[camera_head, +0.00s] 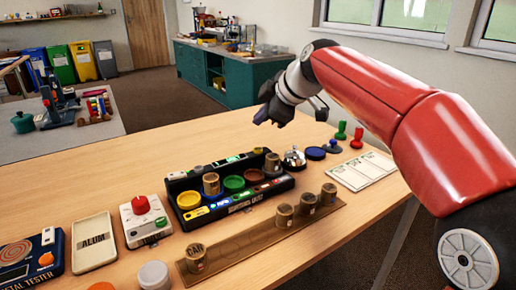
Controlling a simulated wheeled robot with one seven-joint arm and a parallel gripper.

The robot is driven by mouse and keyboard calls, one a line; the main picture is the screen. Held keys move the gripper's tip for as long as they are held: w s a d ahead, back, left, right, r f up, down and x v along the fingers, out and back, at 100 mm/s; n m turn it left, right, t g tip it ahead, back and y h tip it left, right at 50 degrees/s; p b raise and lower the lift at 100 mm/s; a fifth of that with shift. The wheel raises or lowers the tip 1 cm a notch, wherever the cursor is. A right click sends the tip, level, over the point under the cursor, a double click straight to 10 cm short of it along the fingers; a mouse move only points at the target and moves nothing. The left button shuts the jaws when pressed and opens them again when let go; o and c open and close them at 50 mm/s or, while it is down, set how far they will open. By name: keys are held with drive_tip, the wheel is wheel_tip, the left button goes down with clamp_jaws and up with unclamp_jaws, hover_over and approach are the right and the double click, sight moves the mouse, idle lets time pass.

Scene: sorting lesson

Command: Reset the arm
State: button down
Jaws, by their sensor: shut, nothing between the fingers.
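My red arm reaches in from the right of the head view. My gripper (272,113) is shut and empty, held above the far part of the wooden table (130,165). It is small and dark in the picture, and I see nothing between its fingers. Below it on the table stands a black sorting unit (236,203) with coloured round wells. A small brown can (211,184) stands on the unit at a well, and a grey one (272,163) is at its right end. My gripper is apart from all of them.
Several brown cans, one at the front left (195,257), stand on a brown strip (250,243). A bell (294,159), stamps (340,130) and a white card (362,171) lie to the right. A red-button box (145,221) and ALUM plate (94,243) are left.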

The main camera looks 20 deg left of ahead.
drive_tip(key=shift+d, duration=0.1)
drive_tip(key=s+d+f+m+h, duration=0.1)
drive_tip(key=s+d+f+m, duration=0.1)
drive_tip(key=d, duration=0.4)
drive_tip(key=s+d+f+m+t+h, duration=0.1)
drive_tip(key=s+d+f+m+h, duration=0.1)
drive_tip(key=s+d+m, duration=0.3)
drive_tip(key=s+d+f+m+h, duration=0.2)
drive_tip(key=s+d+m, duration=0.2)
drive_tip(key=d, duration=0.5)
drive_tip(key=shift+s+f+t, duration=0.15)
drive_tip(key=shift+s+t, duration=0.15)
drive_tip(key=shift+s, duration=0.55)
drive_tip(key=s+d+f+m+h, duration=0.3)
drive_tip(key=s+d+f+m, duration=0.7)
drive_tip(key=s, duration=0.5)
drive_tip(key=d+f, duration=0.2)
drive_tip(key=d, duration=0.1)
drive_tip(key=c, duration=2.1)
unclamp_jaws()
